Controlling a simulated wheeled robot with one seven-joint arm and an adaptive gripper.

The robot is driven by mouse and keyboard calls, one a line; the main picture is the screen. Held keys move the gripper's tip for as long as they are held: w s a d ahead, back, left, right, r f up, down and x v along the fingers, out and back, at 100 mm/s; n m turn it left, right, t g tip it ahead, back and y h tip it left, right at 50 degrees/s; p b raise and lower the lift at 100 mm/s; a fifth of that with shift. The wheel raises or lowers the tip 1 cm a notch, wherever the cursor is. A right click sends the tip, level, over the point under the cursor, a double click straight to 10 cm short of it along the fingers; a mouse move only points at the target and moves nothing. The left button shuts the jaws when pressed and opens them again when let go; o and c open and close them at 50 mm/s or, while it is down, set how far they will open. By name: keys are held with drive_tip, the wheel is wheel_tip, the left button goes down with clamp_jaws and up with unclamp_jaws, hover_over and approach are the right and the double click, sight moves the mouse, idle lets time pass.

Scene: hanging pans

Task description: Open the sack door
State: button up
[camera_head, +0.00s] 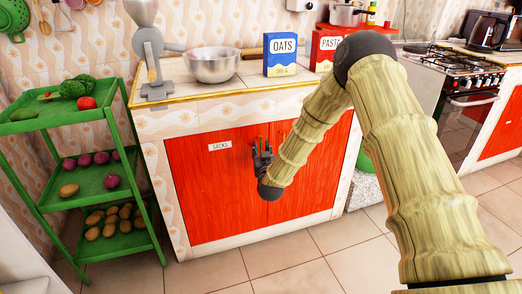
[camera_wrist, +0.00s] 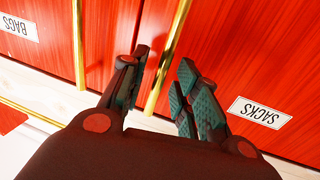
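The sack door (camera_head: 205,195) is the left red cabinet door, with a white "SACKS" label (camera_head: 220,146); it looks shut. The label also shows upside down at the right of the wrist view (camera_wrist: 259,112). A thin gold upright handle (camera_wrist: 182,18) is on this door, near the middle of the cabinet. My gripper (camera_head: 262,157) is at this handle. In the wrist view my gripper (camera_wrist: 163,72) is open, one finger on each side of the handle, with visible gaps. Whether a finger touches it I cannot tell.
The neighbouring red door (camera_head: 310,180) has its own gold handle (camera_wrist: 79,45) and a "BAGS" label (camera_wrist: 18,27). A green rack (camera_head: 85,185) with vegetables stands left of the cabinet. The counter above holds a metal bowl (camera_head: 212,68) and boxes. The tiled floor in front is clear.

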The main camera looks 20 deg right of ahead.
drive_tip(key=shift+w+d, duration=0.15)
drive_tip(key=shift+w, duration=0.55)
drive_tip(key=shift+c, duration=0.3)
clamp_jaws()
drive_tip(key=shift+s, duration=0.1)
